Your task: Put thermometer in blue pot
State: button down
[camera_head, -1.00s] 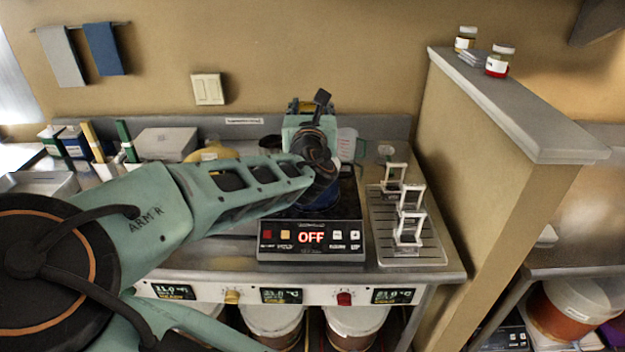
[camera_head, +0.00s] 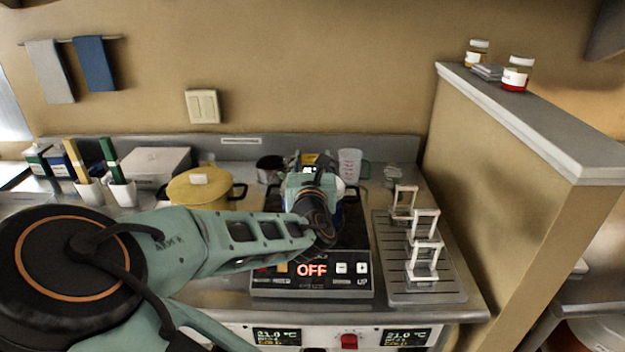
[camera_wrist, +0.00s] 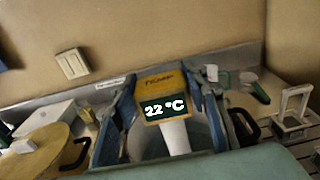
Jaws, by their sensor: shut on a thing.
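The thermometer (camera_wrist: 163,90) has a yellow body, a screen reading 22 °C and a white probe pointing down. My gripper (camera_wrist: 162,112) is shut on its body, one finger on each side. In the head view my gripper (camera_head: 311,172) is over the hot plate, with the thermometer's yellow top (camera_head: 310,159) showing. The blue pot (camera_head: 345,203) stands on the hot plate, mostly hidden by my arm. In the wrist view the open pot (camera_wrist: 200,135) lies behind and below the probe. The probe's lower end is hidden, so its depth in the pot cannot be told.
The hot plate panel (camera_head: 312,271) reads OFF. A yellow lidded pot (camera_head: 200,187) stands left of it. A rack tray (camera_head: 425,285) with white frames is at right, beside a partition wall (camera_head: 500,150). A clear jug (camera_head: 349,164) stands behind.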

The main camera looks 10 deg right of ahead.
jog(key=shift+f, duration=1.8)
jog(key=shift+f+b, duration=0.25)
jog(key=shift+b, duration=0.05)
jog(key=c, duration=1.2)
grip_release()
jog(key=shift+r, duration=0.1)
jog(key=shift+o, duration=0.2)
